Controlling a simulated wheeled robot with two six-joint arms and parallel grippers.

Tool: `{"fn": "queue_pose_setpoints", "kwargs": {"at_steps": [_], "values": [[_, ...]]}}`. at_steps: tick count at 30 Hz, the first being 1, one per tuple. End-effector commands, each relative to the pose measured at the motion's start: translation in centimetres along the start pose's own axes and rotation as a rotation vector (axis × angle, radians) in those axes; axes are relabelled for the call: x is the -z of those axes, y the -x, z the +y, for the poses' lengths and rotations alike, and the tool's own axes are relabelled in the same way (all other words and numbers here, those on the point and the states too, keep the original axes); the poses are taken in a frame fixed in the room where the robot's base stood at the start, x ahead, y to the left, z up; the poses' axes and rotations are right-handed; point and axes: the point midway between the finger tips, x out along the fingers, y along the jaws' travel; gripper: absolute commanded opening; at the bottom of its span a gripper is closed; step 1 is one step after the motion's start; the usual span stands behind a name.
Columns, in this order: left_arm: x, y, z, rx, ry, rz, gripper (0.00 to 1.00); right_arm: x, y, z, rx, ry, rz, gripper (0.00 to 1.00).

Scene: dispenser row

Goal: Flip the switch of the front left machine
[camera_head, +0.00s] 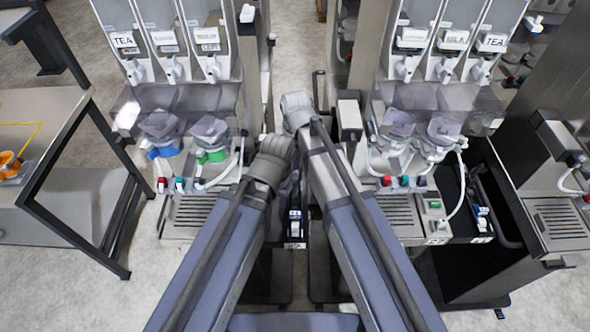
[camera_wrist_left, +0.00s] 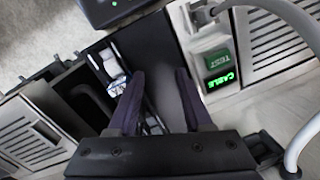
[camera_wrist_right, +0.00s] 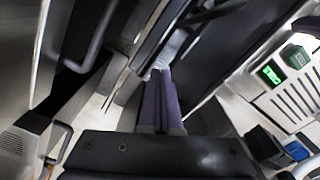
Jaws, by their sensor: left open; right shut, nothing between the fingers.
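The front left machine (camera_head: 200,110) carries several hoppers, one marked TEA, above a drip tray. Red and teal buttons (camera_head: 170,185) are on its front. A dark unit with pale parts (camera_head: 295,218) sits low to the right of its tray; I cannot tell which part is the switch. My left gripper (camera_wrist_left: 155,78) is open and empty in the left wrist view, its fingers pointing past white connectors (camera_wrist_left: 108,65). My right gripper (camera_wrist_right: 159,72) is shut and empty in the right wrist view, over the gap between machines. Forearms hide much of the machine's right side in the head view.
A table (camera_head: 50,130) is at the left. Green TEST and CABLE panels (camera_wrist_left: 218,70) show beside a grille in the left wrist view. White hoses run nearby.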

Motion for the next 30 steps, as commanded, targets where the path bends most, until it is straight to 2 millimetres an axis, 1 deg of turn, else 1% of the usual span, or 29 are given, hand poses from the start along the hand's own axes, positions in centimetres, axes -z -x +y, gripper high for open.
{"fn": "queue_pose_setpoints", "kwargs": {"at_steps": [30], "values": [[0.1,-1.3,0.1,0.000,0.000,0.000,0.50,0.0,-1.3,0.0,0.000,0.000,0.000,0.00]]}}
